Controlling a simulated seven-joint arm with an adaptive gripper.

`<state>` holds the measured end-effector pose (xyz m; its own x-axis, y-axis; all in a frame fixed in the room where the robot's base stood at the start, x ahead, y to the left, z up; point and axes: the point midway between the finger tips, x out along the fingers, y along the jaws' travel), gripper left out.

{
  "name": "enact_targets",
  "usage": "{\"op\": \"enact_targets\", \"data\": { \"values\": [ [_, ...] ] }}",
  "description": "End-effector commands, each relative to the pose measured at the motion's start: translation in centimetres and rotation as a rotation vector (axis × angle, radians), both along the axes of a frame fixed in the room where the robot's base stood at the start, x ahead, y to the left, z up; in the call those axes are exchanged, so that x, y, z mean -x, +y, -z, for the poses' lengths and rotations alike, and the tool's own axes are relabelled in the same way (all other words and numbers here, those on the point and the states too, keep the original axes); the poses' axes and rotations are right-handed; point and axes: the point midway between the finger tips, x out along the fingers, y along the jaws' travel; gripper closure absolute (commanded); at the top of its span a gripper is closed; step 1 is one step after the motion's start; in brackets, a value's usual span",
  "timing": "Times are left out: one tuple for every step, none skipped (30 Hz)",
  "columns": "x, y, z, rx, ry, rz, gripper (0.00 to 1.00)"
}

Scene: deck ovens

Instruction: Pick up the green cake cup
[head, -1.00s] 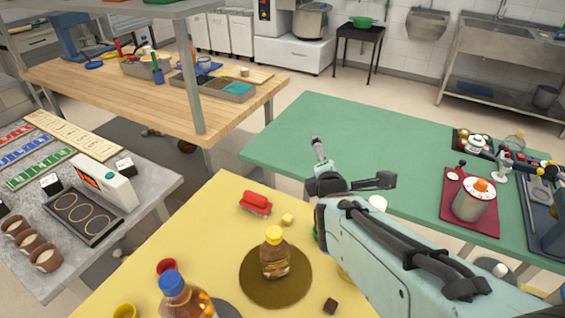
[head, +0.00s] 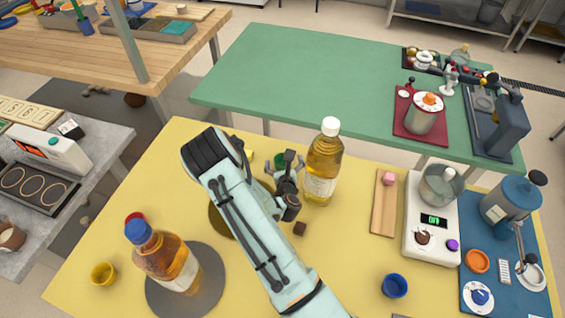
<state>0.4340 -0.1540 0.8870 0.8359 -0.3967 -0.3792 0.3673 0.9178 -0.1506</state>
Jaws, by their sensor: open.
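A small green cup (head: 280,160) stands on the yellow table, left of the white-capped oil bottle. It is partly hidden by my gripper. My gripper (head: 288,164) is open, its fingers close to the cup and over it in the head view. I cannot tell whether they touch the cup or how high they are.
The white-capped bottle (head: 323,170) stands close right of my gripper. A scale (head: 425,245) stands right. My arm partly covers a brown round mat (head: 220,220).

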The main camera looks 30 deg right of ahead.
Motion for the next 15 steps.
{"op": "enact_targets", "data": {
  "values": [
    [0.0, 0.0, 0.4, 0.000, 0.000, 0.001, 0.16],
    [0.0, 0.0, 0.7, -0.001, 0.001, 0.001, 0.16],
    [0.1, 0.0, 1.2, -0.002, 0.001, 0.001, 0.16],
    [0.1, 0.0, 1.6, -0.002, 0.000, 0.001, 0.16],
    [0.1, -0.1, 2.2, -0.002, 0.001, 0.001, 0.16],
    [0.1, 0.0, 3.0, -0.004, 0.002, 0.002, 0.16],
    [0.1, -0.1, 3.6, -0.003, 0.002, 0.003, 0.16],
    [-0.2, -0.2, 3.7, -0.003, -0.003, 0.004, 0.16],
    [-0.8, -0.4, 3.7, -0.002, -0.007, 0.003, 0.16],
    [-1.2, -0.6, 3.8, -0.002, -0.007, 0.003, 0.16],
    [-1.4, -0.7, 3.9, -0.002, -0.006, 0.002, 0.16],
    [-1.8, -0.9, 4.1, -0.003, -0.006, 0.003, 0.16],
    [-2.1, -1.0, 4.2, -0.002, -0.006, 0.003, 0.16],
    [-2.3, -1.1, 4.3, -0.004, -0.005, 0.003, 0.16],
    [-2.4, -1.2, 4.4, -0.002, -0.003, 0.002, 0.16]
  ]
}}
